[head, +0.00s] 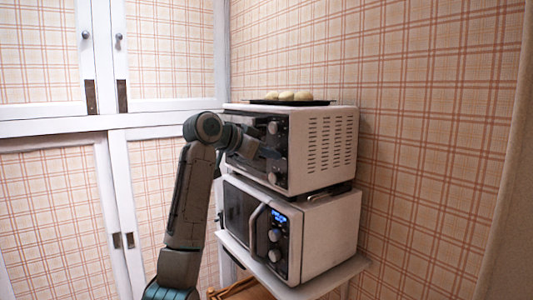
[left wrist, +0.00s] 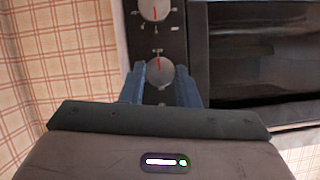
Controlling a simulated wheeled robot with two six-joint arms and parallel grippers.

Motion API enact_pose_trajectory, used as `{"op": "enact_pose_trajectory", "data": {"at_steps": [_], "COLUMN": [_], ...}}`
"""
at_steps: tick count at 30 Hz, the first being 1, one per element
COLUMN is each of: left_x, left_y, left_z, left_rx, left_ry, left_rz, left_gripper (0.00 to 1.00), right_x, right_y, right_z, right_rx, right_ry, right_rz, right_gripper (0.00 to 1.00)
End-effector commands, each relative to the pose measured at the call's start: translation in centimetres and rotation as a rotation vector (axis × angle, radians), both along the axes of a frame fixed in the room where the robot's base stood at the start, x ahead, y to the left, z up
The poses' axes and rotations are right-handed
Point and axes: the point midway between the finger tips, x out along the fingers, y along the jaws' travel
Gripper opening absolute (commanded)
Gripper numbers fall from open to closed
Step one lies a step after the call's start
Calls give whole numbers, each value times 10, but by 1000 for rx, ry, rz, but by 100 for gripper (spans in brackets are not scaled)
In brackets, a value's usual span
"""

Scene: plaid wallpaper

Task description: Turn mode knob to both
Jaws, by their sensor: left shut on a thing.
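My left gripper (head: 268,152) reaches the dark control panel of the upper white toaster oven (head: 325,148). In the left wrist view its blue fingers (left wrist: 160,88) are shut on the two sides of a round silver knob (left wrist: 160,74). A red pointer mark on this knob points toward the top of that picture. A second silver knob (left wrist: 154,9), also with a red mark, shows at the top edge. In the head view, knobs show above the gripper (head: 273,128) and below it (head: 272,178); the gripper hides the held one. The panel lettering is too small to read.
A dark tray (head: 318,103) with several pale round buns (head: 286,96) lies on the oven. A white microwave (head: 325,232) with a handle and lit display stands below, on a white stand (head: 345,270). White-framed cabinet doors (head: 110,120) are on the left; the plaid wall is on the right.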

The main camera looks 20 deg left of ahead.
Motion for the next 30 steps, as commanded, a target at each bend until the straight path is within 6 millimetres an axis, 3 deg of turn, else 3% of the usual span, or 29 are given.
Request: {"op": "enact_pose_trajectory", "data": {"at_steps": [19, 20, 22, 30], "left_x": [0, 0, 0, 0], "left_y": [-1, -1, -1, 0], "left_z": [-5, -5, -4, -2], "left_rx": [39, 38, 38, 37], "left_ry": [-18, -19, -20, -25], "left_rz": [-3, -3, -2, -2], "left_gripper": [6, 34, 48, 50], "right_x": [0, 0, 0, 0], "right_y": [1, 1, 1, 1], "right_z": [-1, -1, -1, -1], "right_rx": [1, 0, 1, 0], "right_ry": [-1, -1, -1, -1], "right_rz": [0, 0, 0, 0], "right_gripper": [36, 36, 36, 36]}}
